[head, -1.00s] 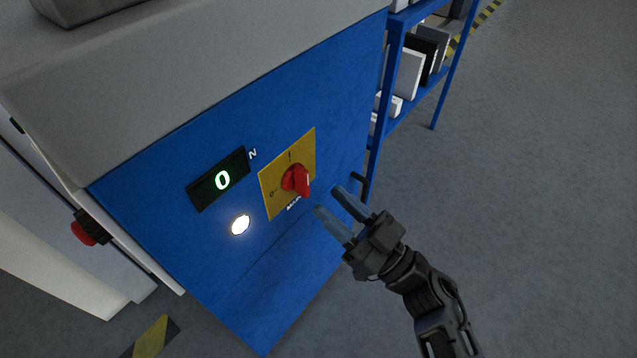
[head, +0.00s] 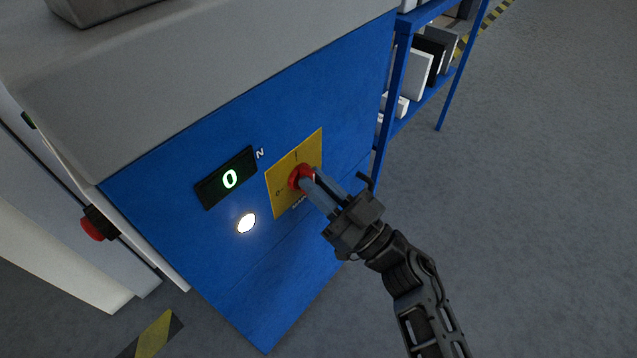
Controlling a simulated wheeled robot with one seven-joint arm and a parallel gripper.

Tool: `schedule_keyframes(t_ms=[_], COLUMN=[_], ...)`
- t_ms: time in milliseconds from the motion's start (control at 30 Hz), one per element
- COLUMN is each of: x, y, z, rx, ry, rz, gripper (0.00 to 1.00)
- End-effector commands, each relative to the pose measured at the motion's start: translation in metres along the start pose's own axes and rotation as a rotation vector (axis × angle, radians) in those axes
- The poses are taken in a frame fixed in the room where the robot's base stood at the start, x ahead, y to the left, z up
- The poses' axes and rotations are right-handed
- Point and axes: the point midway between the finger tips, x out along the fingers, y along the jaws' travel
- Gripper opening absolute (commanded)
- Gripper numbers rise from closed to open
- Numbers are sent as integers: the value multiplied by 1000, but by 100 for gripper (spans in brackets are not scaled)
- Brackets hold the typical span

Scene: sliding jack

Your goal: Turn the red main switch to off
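The red main switch (head: 297,178) sits on a yellow plate (head: 285,199) on the blue front of a machine. The plate carries an "I" mark at its top and a "0" mark at its left. My gripper (head: 309,176) reaches the switch from the lower right. Its two blue-grey fingers are close together at the switch's handle and look shut on it. They hide most of the handle, so its exact angle is hard to tell.
Left of the plate are a dark display (head: 227,178) reading a green "0" and a lit white round lamp (head: 246,223). A red button (head: 95,226) sticks out at the machine's left side. A blue shelf (head: 397,95) stands behind on the right. The floor on the right is clear.

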Motion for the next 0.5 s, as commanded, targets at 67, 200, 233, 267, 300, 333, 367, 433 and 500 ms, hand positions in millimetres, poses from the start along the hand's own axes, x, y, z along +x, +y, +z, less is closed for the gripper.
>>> schedule_keyframes(t_ms=[67, 200, 233, 267, 300, 333, 367, 433, 500], x=[0, 0, 0, 0, 0, 0, 0, 0, 0], y=[0, 0, 0, 0, 0, 0, 0, 0, 0], z=[0, 0, 0, 0, 0, 0, 0, 0, 0], rx=[0, 0, 0, 0, 0, 0, 0, -3, -11], ry=[0, 0, 0, 0, 0, 0, 0, 0, 0], rz=[0, 0, 0, 0, 0, 0, 0, -1, -4], gripper=[7, 0, 0, 0, 0, 0, 0, 0, 0])
